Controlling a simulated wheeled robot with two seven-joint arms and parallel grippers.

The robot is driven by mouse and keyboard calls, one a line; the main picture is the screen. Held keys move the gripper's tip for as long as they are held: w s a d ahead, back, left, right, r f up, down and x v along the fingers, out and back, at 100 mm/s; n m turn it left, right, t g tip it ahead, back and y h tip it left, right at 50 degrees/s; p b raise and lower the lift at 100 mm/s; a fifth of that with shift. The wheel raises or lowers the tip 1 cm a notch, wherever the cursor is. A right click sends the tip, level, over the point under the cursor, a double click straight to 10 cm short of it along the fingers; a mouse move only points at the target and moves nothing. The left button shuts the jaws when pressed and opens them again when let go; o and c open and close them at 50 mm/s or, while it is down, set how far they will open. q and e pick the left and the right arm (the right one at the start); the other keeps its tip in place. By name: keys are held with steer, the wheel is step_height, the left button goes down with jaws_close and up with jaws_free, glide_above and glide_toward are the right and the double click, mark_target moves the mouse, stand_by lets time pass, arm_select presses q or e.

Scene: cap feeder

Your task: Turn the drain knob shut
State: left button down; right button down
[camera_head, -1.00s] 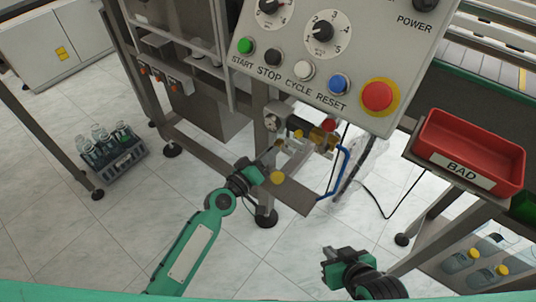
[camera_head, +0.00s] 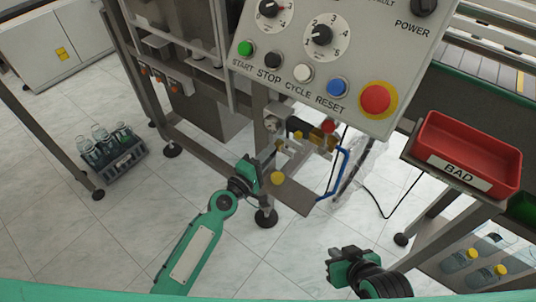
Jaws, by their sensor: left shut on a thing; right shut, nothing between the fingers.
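The air unit hangs low below the control panel, with a round gauge (camera_head: 271,123), small yellow parts (camera_head: 298,135), an amber-brown piece (camera_head: 317,136) and a red knob (camera_head: 329,127). My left gripper (camera_head: 274,154) reaches up to its lower left side and is shut on a small part there, which I take to be the drain knob. The fingers mostly hide that knob, and its turn angle cannot be read. A round yellow piece (camera_head: 278,178) shows just below the fingers, over the metal plate. My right gripper (camera_head: 333,268) is shut and empty, low in front, far from the unit.
The control panel (camera_head: 290,65) overhangs the unit. A blue hose (camera_head: 346,165) runs down at its right. A metal plate (camera_head: 297,198) lies below. A red BAD bin (camera_head: 468,150) stands at right, a bottle crate (camera_head: 115,165) on the floor at left. Open floor lies between.

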arm_select(q)
steer(key=shift+n, duration=0.5)
arm_select(e)
steer(key=shift+d+r, duration=0.1)
steer(key=shift+d, duration=0.1)
steer(key=shift+s+f, duration=0.25)
steer(key=shift+f, duration=0.05)
arm_select(q)
steer(key=c, duration=1.2)
jaws_free()
steer(key=shift+c, duration=0.2)
arm_select(e)
steer(key=shift+s+a, duration=0.1)
arm_select(q)
steer(key=b+v, duration=0.2)
steer(key=v, duration=1.2)
arm_select(e)
steer(key=shift+w+a+t+y, duration=0.35)
steer(key=shift+w+a+t, duration=0.15)
steer(key=shift+a, duration=0.3)
steer(key=shift+w+a+t+y, duration=0.35)
steer(key=shift+a+t, duration=0.15)
steer(key=shift+a, duration=0.35)
steer(key=shift+w+a+t+y, duration=0.3)
steer(key=shift+w+a+t, duration=0.2)
steer(key=shift+a, duration=0.3)
arm_select(q)
steer(key=shift+f, duration=0.1)
